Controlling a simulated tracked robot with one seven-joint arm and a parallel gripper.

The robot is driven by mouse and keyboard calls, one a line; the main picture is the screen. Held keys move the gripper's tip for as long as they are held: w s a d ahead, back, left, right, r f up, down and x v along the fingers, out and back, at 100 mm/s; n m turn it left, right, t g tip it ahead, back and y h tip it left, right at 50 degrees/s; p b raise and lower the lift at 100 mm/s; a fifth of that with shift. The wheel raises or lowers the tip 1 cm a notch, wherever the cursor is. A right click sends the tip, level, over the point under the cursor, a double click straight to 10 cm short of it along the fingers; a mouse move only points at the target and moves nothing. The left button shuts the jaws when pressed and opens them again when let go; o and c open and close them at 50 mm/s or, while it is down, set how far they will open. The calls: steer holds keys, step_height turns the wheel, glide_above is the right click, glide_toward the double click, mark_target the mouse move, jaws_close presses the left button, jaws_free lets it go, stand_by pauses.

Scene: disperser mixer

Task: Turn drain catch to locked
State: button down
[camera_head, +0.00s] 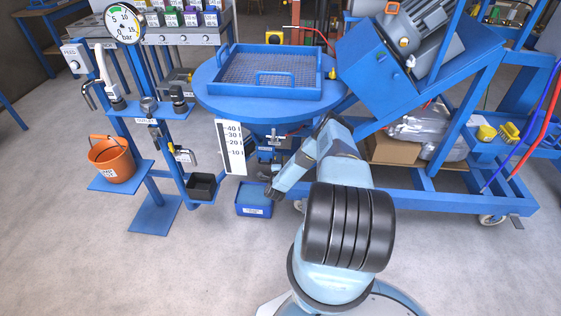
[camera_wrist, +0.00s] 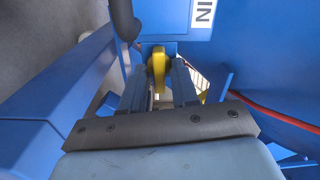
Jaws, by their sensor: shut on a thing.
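In the wrist view a yellow lever-like piece (camera_wrist: 159,66), which looks like the drain catch, stands in front of a blue panel (camera_wrist: 180,20). My gripper (camera_wrist: 159,78) has its two fingers on either side of it and is shut on it. A white label (camera_wrist: 202,12) with part of a word, upside down, is on the panel above. In the head view my gripper (camera_head: 272,188) is low under the blue round vessel (camera_head: 215,98), by its drain area. The catch cannot be made out there, and its exact angle is unclear.
A blue box (camera_head: 253,203) stands on the floor below my gripper. A black cup (camera_head: 201,186) and an orange bucket (camera_head: 112,160) are to the left. The blue frame (camera_head: 440,198) stands to the right. In the wrist view a dark hose (camera_wrist: 124,20) and a red cable (camera_wrist: 270,114) are close by.

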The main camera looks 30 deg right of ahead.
steer(key=shift+s+a+f, duration=0.1)
steer(key=shift+a+f, duration=0.1)
steer(key=shift+a, duration=0.05)
steer(key=shift+a+f, duration=0.1)
steer(key=shift+a, duration=0.15)
stand_by(0.8)
steer(key=c, duration=1.2)
jaws_free()
steer(key=shift+o, duration=0.2)
steer(key=shift+d, duration=0.15)
steer(key=v, duration=1.6)
stand_by(0.3)
